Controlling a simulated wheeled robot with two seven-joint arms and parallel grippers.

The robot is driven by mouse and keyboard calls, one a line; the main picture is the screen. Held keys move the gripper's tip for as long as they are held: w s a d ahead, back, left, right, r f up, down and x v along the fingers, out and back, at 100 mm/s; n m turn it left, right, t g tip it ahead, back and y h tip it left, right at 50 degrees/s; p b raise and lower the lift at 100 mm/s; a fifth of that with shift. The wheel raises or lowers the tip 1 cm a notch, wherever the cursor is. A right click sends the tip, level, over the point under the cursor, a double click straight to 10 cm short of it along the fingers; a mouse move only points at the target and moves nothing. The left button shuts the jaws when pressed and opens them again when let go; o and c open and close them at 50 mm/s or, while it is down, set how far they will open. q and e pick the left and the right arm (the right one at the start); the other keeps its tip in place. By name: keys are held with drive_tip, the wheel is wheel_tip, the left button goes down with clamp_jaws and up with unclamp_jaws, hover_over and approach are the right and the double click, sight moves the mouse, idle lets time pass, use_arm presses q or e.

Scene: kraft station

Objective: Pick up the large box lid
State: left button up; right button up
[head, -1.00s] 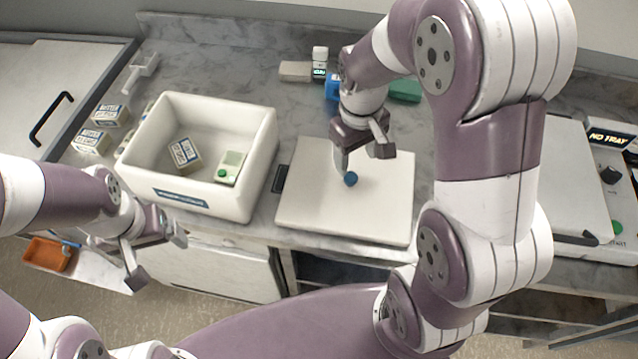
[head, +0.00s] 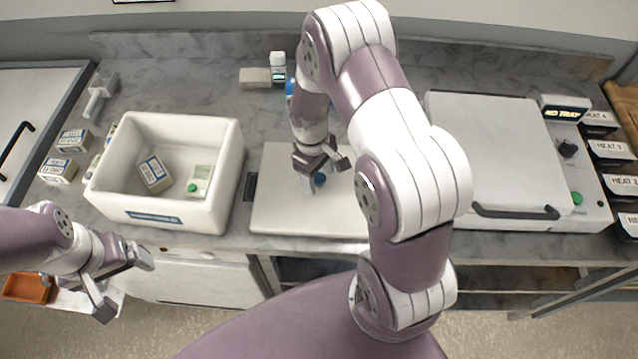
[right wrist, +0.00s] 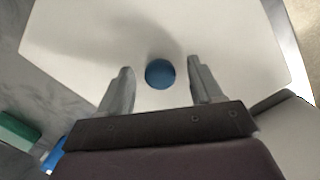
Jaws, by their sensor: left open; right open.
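The large box lid (head: 280,219) is a flat white panel lying on the counter, with a round blue knob (head: 320,179) on top. In the right wrist view the lid (right wrist: 90,40) fills much of the picture, and the knob (right wrist: 160,74) shows between the fingertips. My right gripper (head: 322,172) is open, with its fingers on either side of the knob; I cannot tell whether they touch it. In the right wrist view this gripper (right wrist: 162,82) holds nothing. My left gripper (head: 122,282) is open and empty, low in front of the counter at the left.
A large white open box (head: 217,205) stands left of the lid, with a small carton (head: 154,174) and a white-green item (head: 199,182) inside. Butter cartons (head: 60,170) stand left of it. A closed press-like appliance (head: 495,150) is at the right. An orange tray (head: 27,288) sits low left.

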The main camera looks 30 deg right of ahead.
clamp_jaws()
drive_tip(key=shift+r, duration=0.1)
